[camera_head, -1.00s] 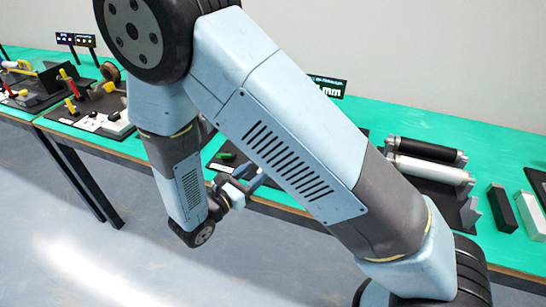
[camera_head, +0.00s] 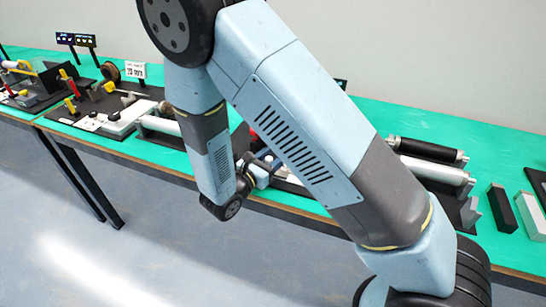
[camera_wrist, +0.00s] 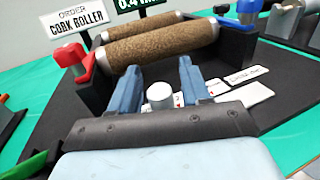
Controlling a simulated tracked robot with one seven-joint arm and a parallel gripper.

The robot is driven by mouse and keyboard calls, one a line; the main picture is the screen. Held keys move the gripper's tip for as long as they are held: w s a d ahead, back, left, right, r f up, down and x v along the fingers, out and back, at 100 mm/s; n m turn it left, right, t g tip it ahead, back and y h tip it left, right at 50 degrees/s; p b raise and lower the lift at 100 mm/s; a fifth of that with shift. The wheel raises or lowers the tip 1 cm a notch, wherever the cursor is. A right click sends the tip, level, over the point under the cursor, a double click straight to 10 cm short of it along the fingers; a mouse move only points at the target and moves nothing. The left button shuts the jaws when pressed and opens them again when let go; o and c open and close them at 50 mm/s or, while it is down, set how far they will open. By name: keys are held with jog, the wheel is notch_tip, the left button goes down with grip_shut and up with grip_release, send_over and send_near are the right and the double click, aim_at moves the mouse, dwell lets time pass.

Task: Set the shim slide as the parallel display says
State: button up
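In the wrist view, my gripper (camera_wrist: 158,88) has its two blue fingers spread. A pale grey round knob (camera_wrist: 160,95) stands between them, with visible gaps on both sides. Small white plates with printed marks (camera_wrist: 196,99) lie beside and beyond it; the knob may belong to the shim slide, but I cannot tell. In the head view, my arm hides most of the gripper and station.
Two brown cork rollers (camera_wrist: 160,42) lie in a black frame just beyond the fingers, with a red knob (camera_wrist: 70,56) left and a blue knob (camera_wrist: 248,8) right. A sign (camera_wrist: 78,18) reads "ORDER CORK ROLLER". Other roller stations line the green table (camera_head: 410,125).

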grip_shut()
dwell(0.3)
jog(key=shift+s, duration=0.1)
